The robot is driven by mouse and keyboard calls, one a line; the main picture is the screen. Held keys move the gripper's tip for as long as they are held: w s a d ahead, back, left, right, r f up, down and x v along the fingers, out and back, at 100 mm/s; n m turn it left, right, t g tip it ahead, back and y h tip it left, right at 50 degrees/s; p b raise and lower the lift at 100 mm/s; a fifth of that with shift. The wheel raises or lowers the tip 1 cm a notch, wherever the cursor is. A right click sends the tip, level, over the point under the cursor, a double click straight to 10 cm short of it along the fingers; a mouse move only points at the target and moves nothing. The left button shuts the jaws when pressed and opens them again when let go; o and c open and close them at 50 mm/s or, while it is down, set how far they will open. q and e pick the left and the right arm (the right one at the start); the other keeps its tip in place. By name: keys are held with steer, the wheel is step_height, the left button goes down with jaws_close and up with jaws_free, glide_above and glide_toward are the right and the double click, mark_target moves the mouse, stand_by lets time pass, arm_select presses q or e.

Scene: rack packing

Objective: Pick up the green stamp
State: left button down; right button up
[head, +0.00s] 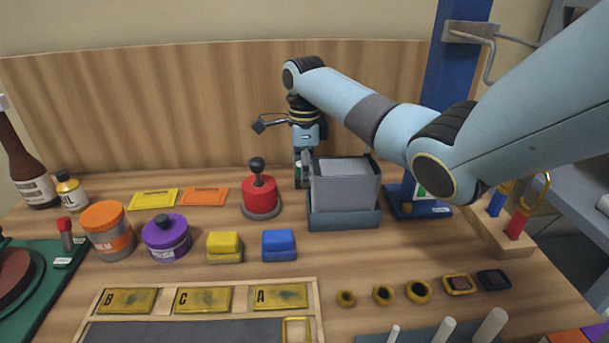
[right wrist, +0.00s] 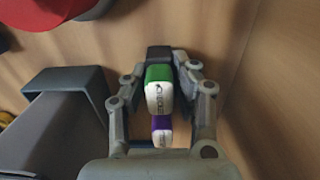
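The green stamp (right wrist: 160,88), with a white lettered side, shows between the two fingers of my right gripper (right wrist: 165,70) in the right wrist view. Bare wood shows between the stamp and the right-hand finger, so the fingers look open around it. In the head view my right gripper (head: 303,173) points down behind the grey bin, close to the backboard. A small bit of green shows at its fingers there, too small to make out. My left gripper is not in view.
A purple stamp (right wrist: 161,130) sits just below the green one in the wrist view. The grey bin (head: 345,216) and a red round stamp with a black knob (head: 261,194) flank my right gripper. The wooden backboard (head: 150,100) rises behind.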

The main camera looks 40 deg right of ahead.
jaws_close()
